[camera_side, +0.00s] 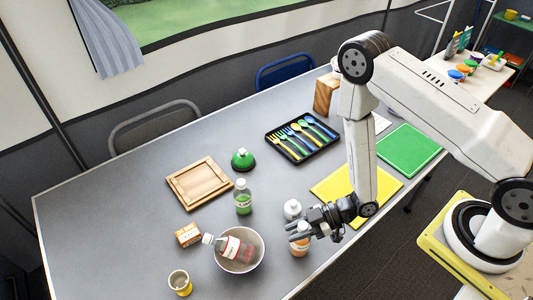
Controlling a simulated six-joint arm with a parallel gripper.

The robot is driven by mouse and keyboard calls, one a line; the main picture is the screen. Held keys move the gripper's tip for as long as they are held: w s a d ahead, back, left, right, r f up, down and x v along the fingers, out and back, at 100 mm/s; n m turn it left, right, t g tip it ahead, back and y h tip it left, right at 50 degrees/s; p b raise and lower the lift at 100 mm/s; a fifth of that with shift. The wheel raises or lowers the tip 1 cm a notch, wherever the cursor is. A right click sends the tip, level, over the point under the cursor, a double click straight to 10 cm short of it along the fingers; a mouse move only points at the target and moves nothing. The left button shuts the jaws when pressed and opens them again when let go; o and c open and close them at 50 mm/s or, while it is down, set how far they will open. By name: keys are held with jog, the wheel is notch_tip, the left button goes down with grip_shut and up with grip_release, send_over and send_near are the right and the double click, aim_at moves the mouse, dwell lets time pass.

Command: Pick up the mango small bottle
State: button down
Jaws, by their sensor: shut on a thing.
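The mango small bottle (299,247), with a pale orange body, stands near the front edge of the grey table. My gripper (297,234) is shut on it around its upper part. The fingers hide part of the bottle's top. I cannot tell whether the bottle's base touches the table.
A white-capped bottle (292,209) stands just behind my gripper. A metal bowl (257,257) holding a red-labelled bottle (232,247) is to the left.

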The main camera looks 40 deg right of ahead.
jog(key=shift+r, duration=0.15)
notch_tip(320, 180, up, 10)
jog(key=shift+f, duration=0.2)
dwell(0.6)
jog(key=shift+w+a, duration=0.1)
dwell(0.6)
